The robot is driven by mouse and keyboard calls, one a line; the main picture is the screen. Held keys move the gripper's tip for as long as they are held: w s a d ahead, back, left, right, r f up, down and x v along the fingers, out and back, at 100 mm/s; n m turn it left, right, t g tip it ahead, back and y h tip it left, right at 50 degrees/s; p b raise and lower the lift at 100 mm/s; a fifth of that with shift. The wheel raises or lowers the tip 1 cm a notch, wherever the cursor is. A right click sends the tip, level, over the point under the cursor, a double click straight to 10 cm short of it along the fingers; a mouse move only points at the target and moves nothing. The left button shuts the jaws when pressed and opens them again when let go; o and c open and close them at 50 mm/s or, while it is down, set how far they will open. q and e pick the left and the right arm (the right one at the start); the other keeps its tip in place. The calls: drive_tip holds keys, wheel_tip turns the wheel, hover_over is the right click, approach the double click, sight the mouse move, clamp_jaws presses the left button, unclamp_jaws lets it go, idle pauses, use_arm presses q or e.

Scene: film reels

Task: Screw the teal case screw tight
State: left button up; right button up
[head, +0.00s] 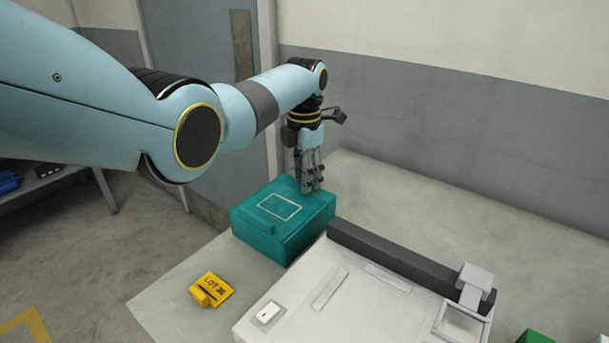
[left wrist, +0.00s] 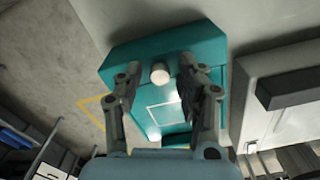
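The teal case (head: 255,235) stands closed on the light table, with a pale rectangular outline on its lid. My left gripper (head: 312,188) points down at the far right part of the lid. In the left wrist view the teal case (left wrist: 200,38) lies beneath the fingers. A pale round screw head (left wrist: 160,73) shows between the two fingertips of the left gripper (left wrist: 161,66). The fingers are apart, with a visible gap on each side of the screw. In the head view the fingers hide the screw. My right gripper is in neither view.
A pale machine (head: 350,305) with a dark bar (head: 385,255) and a small white switch (head: 268,312) stands close at the right. A green object (head: 535,337) shows at the bottom right.

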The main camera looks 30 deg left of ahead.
use_arm(q)
clamp_jaws()
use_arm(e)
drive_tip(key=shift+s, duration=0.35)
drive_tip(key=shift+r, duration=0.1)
